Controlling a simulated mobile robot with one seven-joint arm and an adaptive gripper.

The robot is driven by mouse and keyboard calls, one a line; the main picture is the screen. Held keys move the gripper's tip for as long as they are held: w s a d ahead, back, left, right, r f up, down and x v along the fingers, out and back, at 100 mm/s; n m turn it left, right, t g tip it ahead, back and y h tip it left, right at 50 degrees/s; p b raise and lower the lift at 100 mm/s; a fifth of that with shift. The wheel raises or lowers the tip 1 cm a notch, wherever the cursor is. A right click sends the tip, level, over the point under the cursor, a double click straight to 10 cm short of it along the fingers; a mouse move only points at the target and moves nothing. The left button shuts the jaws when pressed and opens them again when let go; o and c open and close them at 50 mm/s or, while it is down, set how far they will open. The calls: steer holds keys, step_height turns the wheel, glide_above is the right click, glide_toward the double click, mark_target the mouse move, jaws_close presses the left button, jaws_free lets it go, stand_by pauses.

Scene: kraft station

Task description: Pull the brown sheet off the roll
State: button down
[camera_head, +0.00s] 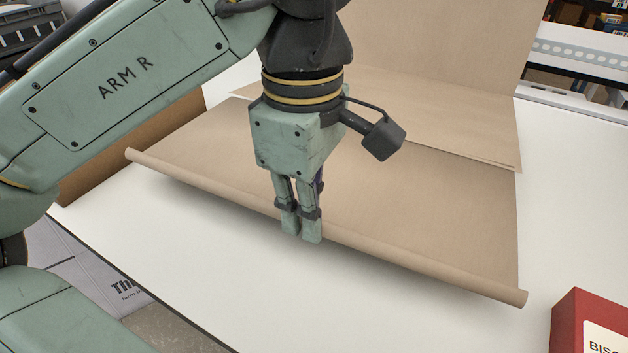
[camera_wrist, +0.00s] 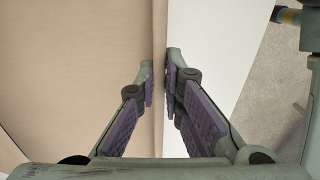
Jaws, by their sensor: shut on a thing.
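The brown sheet (camera_head: 420,215) lies across the white table, with its curled front edge (camera_head: 440,270) running from the left down to the lower right. My gripper (camera_head: 300,238) points down at the middle of that edge and is shut on it. In the wrist view the fingers (camera_wrist: 164,75) close on the curled edge, with the sheet (camera_wrist: 80,60) on the left side. Behind, brown paper (camera_head: 435,50) rises upright at the back. The roll itself is not clearly visible; my arm covers part of the back.
A red box (camera_head: 590,325) stands at the lower right, near the sheet's right corner. A brown board (camera_head: 130,160) stands at the left. White table (camera_head: 330,310) is bare in front of the sheet. A white perforated rail (camera_head: 580,55) runs behind at the right.

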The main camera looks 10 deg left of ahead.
steer(key=shift+s+a+r+p, duration=0.1)
steer(key=shift+s+a+p, duration=0.2)
steer(key=shift+s, duration=0.45)
steer(key=shift+s+a+r+p, duration=0.1)
steer(key=shift+s+a+p, duration=0.2)
steer(key=shift+s, duration=0.45)
steer(key=shift+s+a+p, duration=0.2)
steer(key=shift+s+a, duration=0.15)
steer(key=shift+s, duration=0.4)
steer(key=shift+r, duration=0.1)
steer(key=r+p, duration=0.1)
steer(key=s+r+p, duration=0.1)
steer(key=r+p, duration=0.2)
steer(key=p, duration=0.1)
steer(key=shift+s+a+r, duration=0.35)
steer(key=shift+s+r, duration=0.05)
